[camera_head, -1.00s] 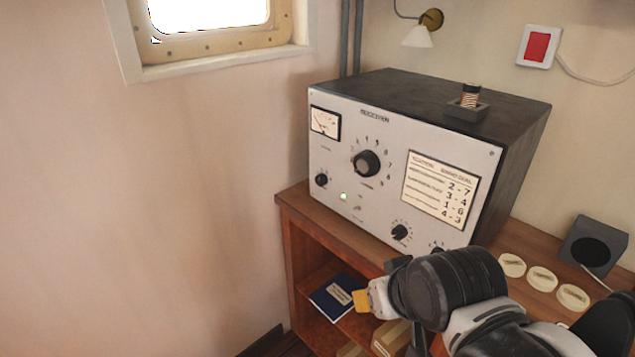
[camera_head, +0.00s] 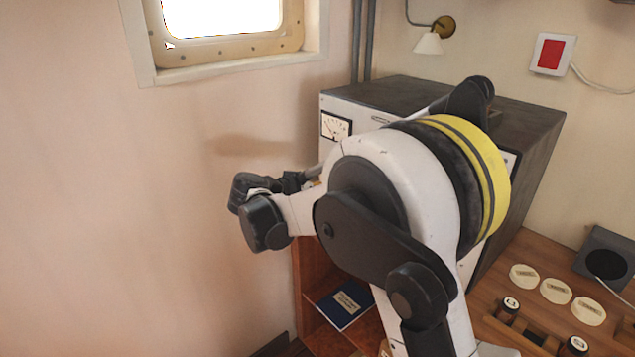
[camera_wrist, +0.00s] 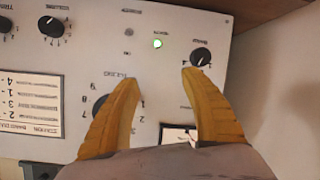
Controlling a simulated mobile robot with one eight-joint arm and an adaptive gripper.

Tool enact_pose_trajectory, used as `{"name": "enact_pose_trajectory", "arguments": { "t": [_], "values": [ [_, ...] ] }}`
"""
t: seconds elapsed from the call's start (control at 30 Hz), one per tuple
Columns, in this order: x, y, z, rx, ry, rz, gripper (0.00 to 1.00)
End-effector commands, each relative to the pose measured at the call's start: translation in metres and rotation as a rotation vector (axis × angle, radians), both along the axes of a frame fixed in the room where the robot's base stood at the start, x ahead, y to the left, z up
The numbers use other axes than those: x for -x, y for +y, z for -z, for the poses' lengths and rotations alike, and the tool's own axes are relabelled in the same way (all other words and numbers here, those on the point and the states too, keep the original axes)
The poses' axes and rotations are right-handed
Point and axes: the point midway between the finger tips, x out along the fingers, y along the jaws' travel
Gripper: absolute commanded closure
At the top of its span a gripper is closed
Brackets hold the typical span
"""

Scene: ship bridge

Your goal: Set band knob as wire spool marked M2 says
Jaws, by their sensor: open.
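The receiver (camera_head: 450,96) stands on the wooden cabinet, its front mostly behind my arm. The wrist view shows its panel (camera_wrist: 110,50) upside down: a large numbered dial knob (camera_wrist: 100,104) partly behind a finger, a small black knob (camera_wrist: 200,57) at right, and two more knobs (camera_wrist: 51,27) at left. A printed card (camera_wrist: 34,104) with number pairs is on the panel. My gripper (camera_wrist: 162,82) is open and empty, its yellow fingers before the panel. Spool-like pieces (camera_head: 508,305) stand lower right; no M2 is readable.
Several pale discs (camera_head: 556,290) lie on the wooden top beside a dark speaker box (camera_head: 604,256). A blue book (camera_head: 344,304) lies on the cabinet shelf. The wall at left is bare below the porthole (camera_head: 222,20). A green lamp (camera_wrist: 157,43) glows on the panel.

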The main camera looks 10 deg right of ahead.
Motion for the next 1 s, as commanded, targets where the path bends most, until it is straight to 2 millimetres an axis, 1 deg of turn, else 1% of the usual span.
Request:
{"name": "enact_pose_trajectory", "arguments": {
  "t": [0.03, 0.13, 0.2, 0.3, 0.43, 0.57, 0.67, 0.9, 1.0],
  "values": [
    [-0.015, 0.015, 0.011, 0.030, -0.063, 0.018, 0.46],
    [-0.033, 0.040, 0.027, 0.084, -0.203, 0.056, 0.46],
    [-0.039, 0.054, 0.036, 0.114, -0.289, 0.072, 0.46],
    [-0.044, 0.069, 0.047, 0.140, -0.382, 0.085, 0.46],
    [-0.045, 0.078, 0.053, 0.156, -0.440, 0.090, 0.46],
    [-0.050, 0.069, 0.054, 0.159, -0.451, 0.095, 0.46],
    [-0.058, 0.054, 0.055, 0.158, -0.449, 0.095, 0.46],
    [-0.083, 0.011, 0.056, 0.158, -0.447, 0.095, 0.46],
    [-0.090, -0.001, 0.055, 0.157, -0.447, 0.094, 0.46]
  ]
}}
